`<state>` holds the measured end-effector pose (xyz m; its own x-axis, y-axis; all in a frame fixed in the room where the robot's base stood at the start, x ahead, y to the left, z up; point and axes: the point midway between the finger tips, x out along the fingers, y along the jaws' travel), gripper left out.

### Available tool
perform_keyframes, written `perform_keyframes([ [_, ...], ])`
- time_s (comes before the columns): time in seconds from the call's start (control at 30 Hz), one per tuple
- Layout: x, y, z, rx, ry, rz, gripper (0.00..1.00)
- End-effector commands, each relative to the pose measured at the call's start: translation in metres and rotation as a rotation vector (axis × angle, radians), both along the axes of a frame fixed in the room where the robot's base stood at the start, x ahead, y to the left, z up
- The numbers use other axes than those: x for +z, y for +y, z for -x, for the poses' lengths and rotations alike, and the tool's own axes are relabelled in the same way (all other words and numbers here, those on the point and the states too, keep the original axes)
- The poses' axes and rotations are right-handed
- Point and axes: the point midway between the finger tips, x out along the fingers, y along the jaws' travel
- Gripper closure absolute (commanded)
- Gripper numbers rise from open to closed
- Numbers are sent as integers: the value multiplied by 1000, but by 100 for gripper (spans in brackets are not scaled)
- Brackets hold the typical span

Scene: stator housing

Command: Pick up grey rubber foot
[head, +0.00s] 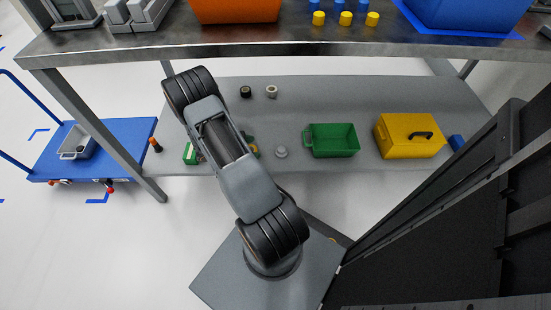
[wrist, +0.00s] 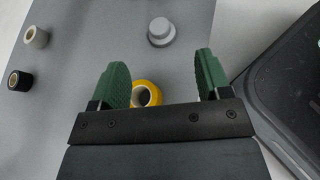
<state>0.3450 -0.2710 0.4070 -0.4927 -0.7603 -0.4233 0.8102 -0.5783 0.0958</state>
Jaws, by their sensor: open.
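The grey rubber foot (wrist: 161,32) stands on the grey lower shelf in the wrist view, a round disc with a narrower raised top. It also shows in the head view (head: 281,152), left of the green bin. My gripper (wrist: 163,77) is open and empty, its two green fingers apart. The foot lies beyond the fingertips in the picture, not between them. A yellow tape roll (wrist: 148,94) shows between the fingers, partly hidden by the left finger and the gripper body. In the head view my arm hides most of the gripper.
A blue cart (head: 125,137) stands left. Shelf around the foot is clear.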

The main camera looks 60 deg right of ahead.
Motion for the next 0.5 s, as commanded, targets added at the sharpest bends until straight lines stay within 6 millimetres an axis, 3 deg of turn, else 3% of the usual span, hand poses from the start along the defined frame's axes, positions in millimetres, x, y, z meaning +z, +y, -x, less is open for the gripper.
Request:
perform_keyframes([
  [0.03, -22, -4, 3, 15, 27, 1, 29],
  [0.1, -35, -8, 5, 33, 53, 2, 29],
  [0.5, -71, -56, 36, 52, 79, 4, 29],
])
